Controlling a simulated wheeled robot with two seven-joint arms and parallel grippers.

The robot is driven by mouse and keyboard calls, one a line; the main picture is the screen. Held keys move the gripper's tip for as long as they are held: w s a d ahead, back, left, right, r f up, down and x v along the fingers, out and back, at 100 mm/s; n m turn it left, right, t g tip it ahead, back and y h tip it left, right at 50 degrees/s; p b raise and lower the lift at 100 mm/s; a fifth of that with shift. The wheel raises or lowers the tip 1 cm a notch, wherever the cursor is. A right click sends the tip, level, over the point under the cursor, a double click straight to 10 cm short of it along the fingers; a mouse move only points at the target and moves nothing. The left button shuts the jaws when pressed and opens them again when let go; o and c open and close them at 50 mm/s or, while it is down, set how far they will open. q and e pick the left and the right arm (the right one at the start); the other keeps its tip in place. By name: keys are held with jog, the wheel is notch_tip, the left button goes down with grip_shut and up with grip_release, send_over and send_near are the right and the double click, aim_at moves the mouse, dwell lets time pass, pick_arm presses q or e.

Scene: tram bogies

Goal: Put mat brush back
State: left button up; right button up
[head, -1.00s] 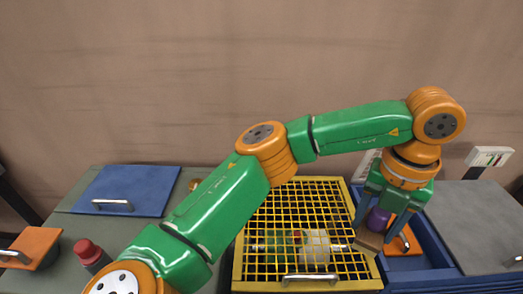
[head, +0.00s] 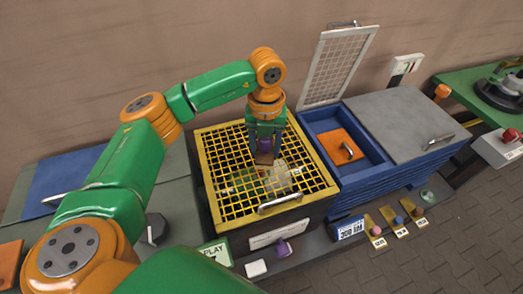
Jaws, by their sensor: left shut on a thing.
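The mat brush, with a purple grip (head: 265,146) and a brown block (head: 264,158), is held in my left gripper (head: 265,143). That gripper is shut on the purple grip and points down over the far right part of a yellow grid lid (head: 218,202). The brown block hangs lowest; I cannot tell whether it touches the grid. The gripper partly hides the brush. My right gripper is not in view.
Right of the grid is an open blue bin (head: 378,176) with an orange handled panel (head: 340,146) inside and a raised mesh lid (head: 339,66). A grey handled lid (head: 395,115) lies beyond. Small coloured knobs on yellow tags and a purple item (head: 283,247) line the front ledge.

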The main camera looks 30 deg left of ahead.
aim_at(263, 154)
pick_arm(q)
jog(key=f, duration=0.2)
jog(key=a+f+p, duration=0.1)
jog(key=f, duration=0.1)
jog(key=shift+w, duration=0.15)
jog(key=shift+f, duration=0.3)
jog(key=o, duration=1.2)
jog(key=shift+r, duration=0.3)
jog(key=shift+r+b, duration=0.3)
jog(key=shift+r, duration=0.05)
notch_tip(263, 154, up, 11)
jog(key=shift+r+b, duration=0.1)
jog(key=shift+b, duration=0.7)
